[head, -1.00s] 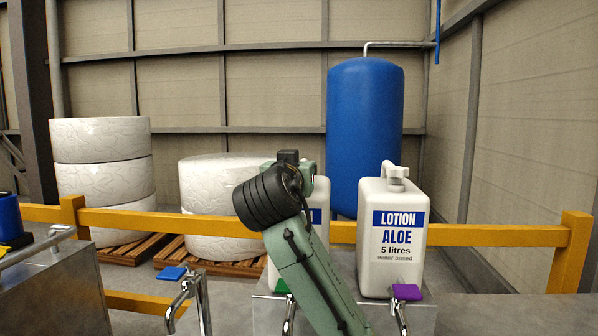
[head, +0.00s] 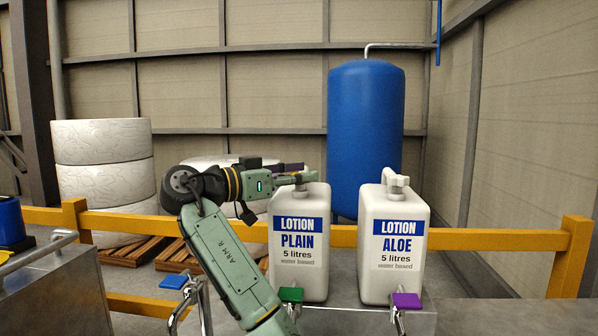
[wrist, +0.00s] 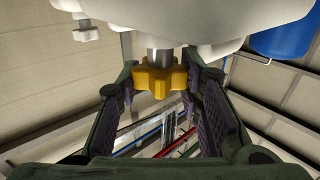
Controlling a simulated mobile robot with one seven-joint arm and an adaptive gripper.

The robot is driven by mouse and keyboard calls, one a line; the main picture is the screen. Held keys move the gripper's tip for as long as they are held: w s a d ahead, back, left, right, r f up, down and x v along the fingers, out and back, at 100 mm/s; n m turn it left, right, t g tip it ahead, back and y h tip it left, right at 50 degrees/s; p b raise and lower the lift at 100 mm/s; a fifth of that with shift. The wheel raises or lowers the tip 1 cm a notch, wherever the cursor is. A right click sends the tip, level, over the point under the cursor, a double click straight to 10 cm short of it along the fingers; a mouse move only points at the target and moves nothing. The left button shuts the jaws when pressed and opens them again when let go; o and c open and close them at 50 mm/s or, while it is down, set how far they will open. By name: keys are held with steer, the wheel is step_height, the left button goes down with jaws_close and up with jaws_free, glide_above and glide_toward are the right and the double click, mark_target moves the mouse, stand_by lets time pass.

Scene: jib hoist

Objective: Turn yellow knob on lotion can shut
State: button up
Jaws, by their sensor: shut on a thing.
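The lotion can marked PLAIN (head: 298,262) stands upright beside the can marked ALOE (head: 397,262). My gripper (head: 300,174) reaches in from the left at the top of the PLAIN can. In the wrist view the yellow knob (wrist: 153,80) sits on a short grey stem against a white can body (wrist: 215,22). My gripper's fingers (wrist: 157,84) stand on either side of the knob, shut on it. The head view does not show the yellow knob; my gripper covers that spot. The ALOE can has a white knob (head: 398,181) on top.
Green (head: 291,295), purple (head: 406,300) and blue (head: 174,281) levers are in front, low down. A yellow rail (head: 500,237) runs behind the cans. A blue tank (head: 365,125) and white rolls (head: 103,165) stand further back.

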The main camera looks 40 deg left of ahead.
steer(key=shift+m+h, duration=0.4)
steer(key=shift+h, duration=0.2)
steer(key=o, duration=1.2)
steer(key=v, duration=1.2)
steer(key=shift+r, duration=0.15)
steer(key=shift+a, duration=0.1)
